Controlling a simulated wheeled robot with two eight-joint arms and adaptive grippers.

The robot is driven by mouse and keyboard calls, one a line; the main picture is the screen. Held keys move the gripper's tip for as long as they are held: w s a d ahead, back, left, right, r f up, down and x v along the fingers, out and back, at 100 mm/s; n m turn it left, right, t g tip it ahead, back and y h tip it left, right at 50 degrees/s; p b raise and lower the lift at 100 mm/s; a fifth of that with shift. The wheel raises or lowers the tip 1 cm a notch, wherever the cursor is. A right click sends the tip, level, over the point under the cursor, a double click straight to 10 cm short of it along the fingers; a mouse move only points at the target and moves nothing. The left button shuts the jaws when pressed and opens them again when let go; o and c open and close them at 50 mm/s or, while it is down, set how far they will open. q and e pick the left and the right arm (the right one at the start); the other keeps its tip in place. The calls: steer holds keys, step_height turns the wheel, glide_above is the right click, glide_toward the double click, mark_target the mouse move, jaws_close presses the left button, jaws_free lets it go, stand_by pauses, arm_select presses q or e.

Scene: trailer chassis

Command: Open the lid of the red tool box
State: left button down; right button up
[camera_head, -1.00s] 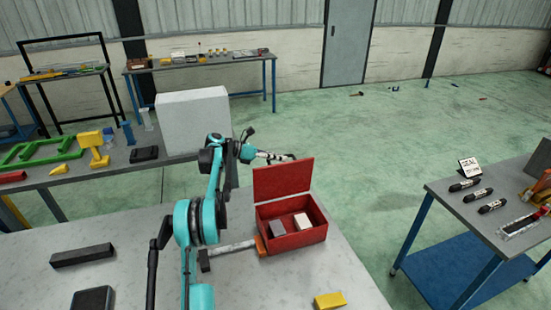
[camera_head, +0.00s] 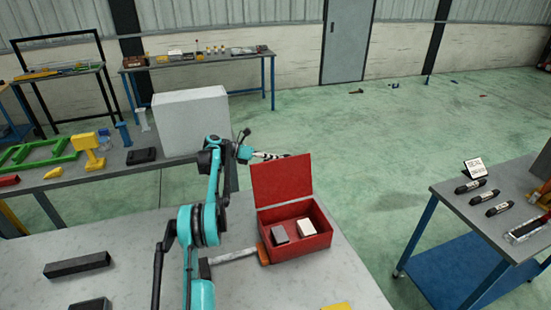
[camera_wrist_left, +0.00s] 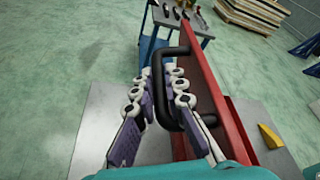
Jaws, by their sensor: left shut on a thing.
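The red tool box (camera_head: 298,246) stands on the grey table with its lid (camera_head: 282,182) raised to about upright. Two small blocks, one dark grey (camera_head: 279,234) and one white (camera_head: 306,228), lie inside it. My left gripper (camera_head: 272,156) is behind the lid near its top edge. In the left wrist view the fingers (camera_wrist_left: 163,95) are shut on the black handle (camera_wrist_left: 172,82) of the lid, and the red lid (camera_wrist_left: 205,80) runs beside them. My right gripper is not in view.
A hammer (camera_head: 238,255) lies against the box's left side. A black bar (camera_head: 77,264) and a yellow piece (camera_head: 336,307) are also on the table. A side table (camera_head: 450,195) with dark cylinders stands at right, beyond a floor gap.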

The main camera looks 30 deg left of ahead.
arm_select(q)
steer(key=shift+s+d+f, duration=0.1)
steer(key=shift+f, duration=0.2)
steer(key=c, duration=1.6)
jaws_free()
steer(key=shift+o, duration=0.2)
steer(key=shift+s, duration=0.1)
steer(key=shift+s+a+r, duration=0.15)
steer(key=shift+a, duration=0.2)
steer(key=v, duration=1.1)
steer(key=shift+r, duration=0.35)
steer(key=shift+s+a, duration=0.1)
steer(key=shift+s, duration=0.05)
